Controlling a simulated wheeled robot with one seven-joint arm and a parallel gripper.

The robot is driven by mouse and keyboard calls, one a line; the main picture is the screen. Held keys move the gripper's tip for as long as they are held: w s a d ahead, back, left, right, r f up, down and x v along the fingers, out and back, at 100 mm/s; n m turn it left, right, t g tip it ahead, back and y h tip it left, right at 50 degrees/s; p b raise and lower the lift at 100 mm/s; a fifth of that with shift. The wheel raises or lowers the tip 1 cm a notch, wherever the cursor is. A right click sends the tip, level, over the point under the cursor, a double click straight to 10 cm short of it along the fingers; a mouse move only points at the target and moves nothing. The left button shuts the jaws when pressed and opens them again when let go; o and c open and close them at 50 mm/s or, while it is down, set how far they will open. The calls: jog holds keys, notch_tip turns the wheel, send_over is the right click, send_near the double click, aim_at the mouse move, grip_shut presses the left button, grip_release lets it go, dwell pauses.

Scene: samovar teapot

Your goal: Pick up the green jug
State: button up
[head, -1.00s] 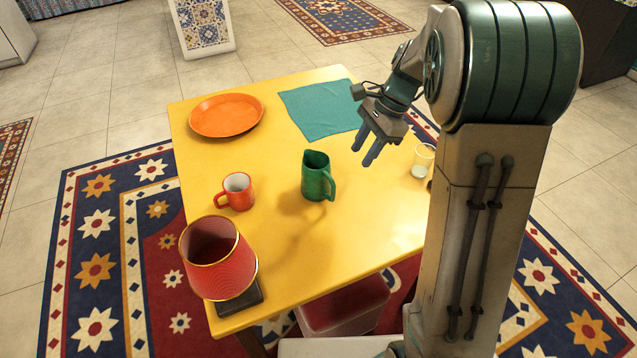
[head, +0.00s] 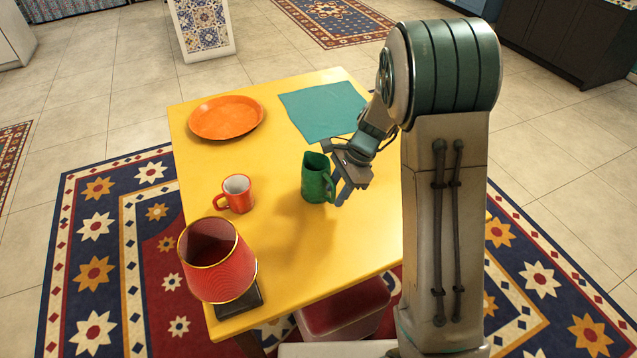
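The green jug (head: 315,178) stands upright on the yellow table (head: 262,262), its handle on the right side. My gripper (head: 338,181) is at the jug's right side, close by its handle. Its fingers look spread apart, with one finger pointing down in front of the handle. The other finger is partly hidden near the jug. I cannot tell whether the fingers touch the jug.
A red mug (head: 237,194) stands left of the jug, and a red-shaded lamp (head: 217,262) is at the near left corner. An orange plate (head: 226,117) and a teal cloth (head: 322,108) lie at the back. The table's front middle is clear.

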jog(key=shift+s+a+f, duration=0.1)
jog(key=shift+f, duration=0.3)
grip_shut()
jog(key=shift+r, duration=0.1)
jog(key=shift+r, duration=0.1)
jog(key=shift+r, duration=0.95)
jog(key=shift+a+r, duration=0.2)
jog(key=shift+r, duration=0.45)
jog(key=shift+a+r, duration=0.2)
jog(key=shift+r, duration=0.4)
jog(key=a+r, duration=0.6)
jog(key=a, duration=0.4)
jog(key=shift+s+a+r+p, duration=0.15)
jog(key=shift+s+a+p, duration=0.15)
jog(key=shift+s+a, duration=0.1)
